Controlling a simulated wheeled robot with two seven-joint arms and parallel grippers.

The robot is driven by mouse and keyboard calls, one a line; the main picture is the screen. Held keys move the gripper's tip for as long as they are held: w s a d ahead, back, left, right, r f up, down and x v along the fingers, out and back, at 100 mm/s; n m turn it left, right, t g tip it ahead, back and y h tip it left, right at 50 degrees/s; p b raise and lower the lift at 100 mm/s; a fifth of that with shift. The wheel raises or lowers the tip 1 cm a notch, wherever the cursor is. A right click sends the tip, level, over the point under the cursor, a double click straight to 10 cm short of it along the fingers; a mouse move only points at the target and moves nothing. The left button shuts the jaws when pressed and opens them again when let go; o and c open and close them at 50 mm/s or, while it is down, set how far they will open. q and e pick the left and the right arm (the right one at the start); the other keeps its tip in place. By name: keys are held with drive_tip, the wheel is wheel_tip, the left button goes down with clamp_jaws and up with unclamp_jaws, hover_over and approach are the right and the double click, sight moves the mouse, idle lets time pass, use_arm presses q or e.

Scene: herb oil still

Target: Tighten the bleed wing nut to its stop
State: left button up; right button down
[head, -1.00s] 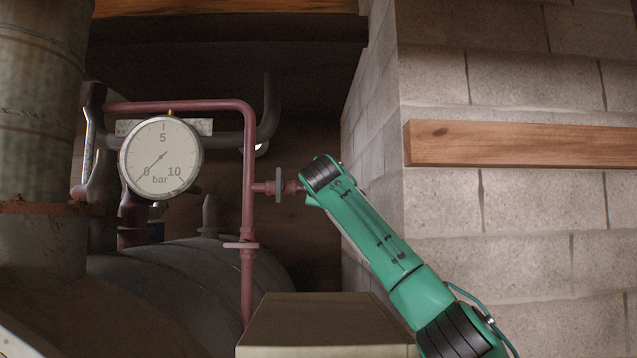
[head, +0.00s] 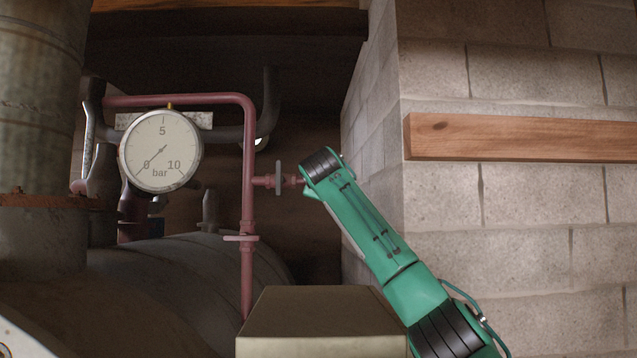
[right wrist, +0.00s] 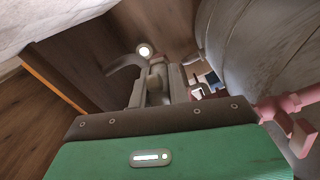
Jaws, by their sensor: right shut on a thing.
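My right gripper (right wrist: 158,82) shows in the right wrist view with its grey fingers close together. A small dull grey-brown piece, taken to be the bleed wing nut (right wrist: 155,93), shows between them, and the fingers are shut on it. Its wings and its distance from the stop cannot be made out. In the head view my green right arm comes in from the lower right. Its wrist end is beside the short red side branch (head: 291,181) and hides the gripper and the nut. My left gripper is not in view.
A pressure gauge (head: 160,151) stands left of the red pipe (head: 249,205), its needle pointing low left near 0. A grey tank (head: 190,275) lies below. A box-like block (head: 320,318) is in front. A block wall (head: 520,220) with a wooden beam (head: 520,138) is at right.

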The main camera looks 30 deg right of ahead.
drive_tip(key=m+b, duration=0.1)
drive_tip(key=m, duration=0.2)
drive_tip(key=shift+f, duration=0.2)
drive_tip(key=m, duration=0.5)
drive_tip(key=shift+b, duration=0.35)
drive_tip(key=m, duration=0.5)
drive_tip(key=shift+w+a, duration=0.1)
drive_tip(key=shift+r+m, duration=0.1)
drive_tip(key=shift+m, duration=1.8)
drive_tip(key=c, duration=1.3)
unclamp_jaws()
